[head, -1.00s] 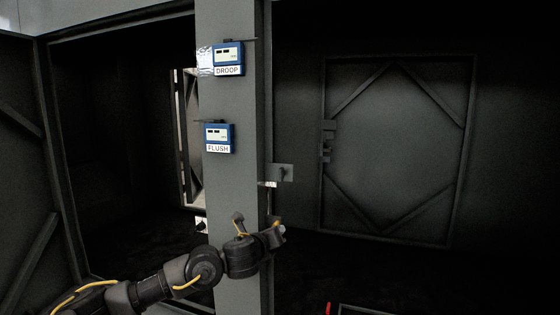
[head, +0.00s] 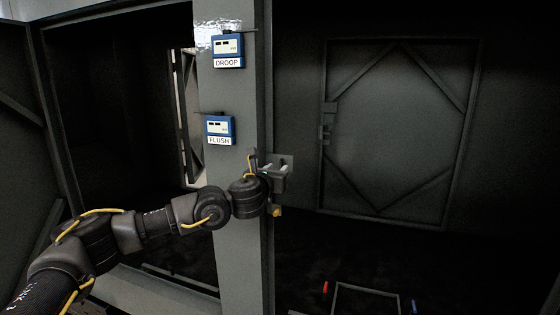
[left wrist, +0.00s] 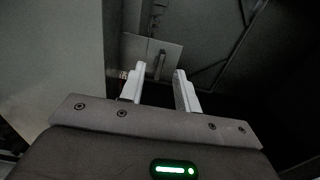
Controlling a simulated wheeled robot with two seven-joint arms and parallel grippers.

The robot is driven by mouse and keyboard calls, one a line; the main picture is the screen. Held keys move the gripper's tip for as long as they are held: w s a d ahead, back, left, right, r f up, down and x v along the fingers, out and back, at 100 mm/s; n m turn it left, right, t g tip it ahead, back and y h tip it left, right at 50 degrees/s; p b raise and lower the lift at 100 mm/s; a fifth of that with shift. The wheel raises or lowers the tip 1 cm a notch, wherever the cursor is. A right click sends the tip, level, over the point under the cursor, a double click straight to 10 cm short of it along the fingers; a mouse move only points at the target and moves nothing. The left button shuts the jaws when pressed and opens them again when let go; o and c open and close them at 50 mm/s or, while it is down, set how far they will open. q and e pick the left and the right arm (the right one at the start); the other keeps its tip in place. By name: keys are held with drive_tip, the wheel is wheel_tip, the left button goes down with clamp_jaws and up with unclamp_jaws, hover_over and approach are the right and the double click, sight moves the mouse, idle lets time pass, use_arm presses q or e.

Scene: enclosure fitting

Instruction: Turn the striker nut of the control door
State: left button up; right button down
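The striker plate (head: 287,160) is a small grey plate on the right edge of the grey post. In the left wrist view the plate (left wrist: 170,50) carries a small upright striker piece (left wrist: 160,66), which shows between my fingertips; a separate nut is too small and dark to make out. My left gripper (head: 279,172) is just below and in front of the plate. In the left wrist view my left gripper (left wrist: 159,71) is open, with its two pale fingers apart and nothing gripped. Contact with the striker cannot be told. My right gripper is not in view.
The grey post (head: 235,250) carries two blue gauges, DROOP (head: 228,50) and FLUSH (head: 219,129). A dark braced door panel (head: 400,130) stands at the right. Low down lie a rectangular frame (head: 368,291), a red piece (head: 325,287) and a blue piece (head: 414,306).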

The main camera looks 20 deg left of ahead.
sight(281, 165)
use_arm(q)
drive_tip(key=shift+w+d+p, duration=0.1)
drive_tip(key=shift+w+p, duration=0.55)
drive_tip(key=shift+w, duration=1.1)
drive_tip(key=shift+c, duration=0.2)
clamp_jaws()
